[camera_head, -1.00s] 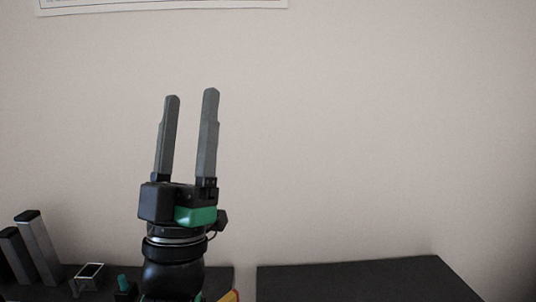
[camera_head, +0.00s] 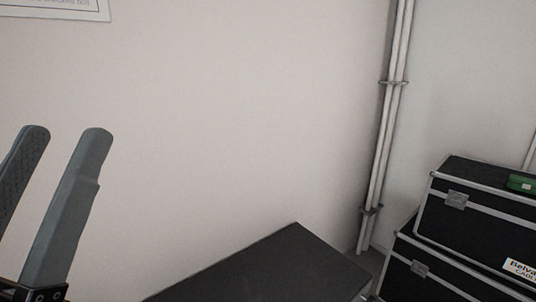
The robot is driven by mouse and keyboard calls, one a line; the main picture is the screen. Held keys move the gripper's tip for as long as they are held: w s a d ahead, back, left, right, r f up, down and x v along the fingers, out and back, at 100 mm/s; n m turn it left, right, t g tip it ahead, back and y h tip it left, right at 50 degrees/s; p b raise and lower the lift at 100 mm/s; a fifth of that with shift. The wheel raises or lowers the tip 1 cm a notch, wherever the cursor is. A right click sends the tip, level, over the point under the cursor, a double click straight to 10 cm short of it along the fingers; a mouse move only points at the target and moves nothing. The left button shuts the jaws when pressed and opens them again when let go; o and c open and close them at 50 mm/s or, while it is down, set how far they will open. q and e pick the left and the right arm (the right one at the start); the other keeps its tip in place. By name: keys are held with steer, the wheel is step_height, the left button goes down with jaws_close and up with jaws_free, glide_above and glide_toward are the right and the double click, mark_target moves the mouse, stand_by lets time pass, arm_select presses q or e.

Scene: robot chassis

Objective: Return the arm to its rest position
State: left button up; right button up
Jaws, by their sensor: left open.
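My left gripper (camera_head: 54,154) is at the lower left edge of the head view, pointing up. Its two grey fingers stand apart with nothing between them, and it touches nothing that I can see. Part of the left finger and most of the gripper body are cut off by the frame edge. My right gripper is not in this view.
A dark flat surface (camera_head: 285,270) is at the bottom middle, with a bare top. Stacked black cases (camera_head: 480,222) with metal edges stand at the right. Pipes (camera_head: 385,130) run up the pale wall. A sign (camera_head: 60,8) hangs at the top left.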

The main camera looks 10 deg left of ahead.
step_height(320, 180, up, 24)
steer(key=p, duration=2)
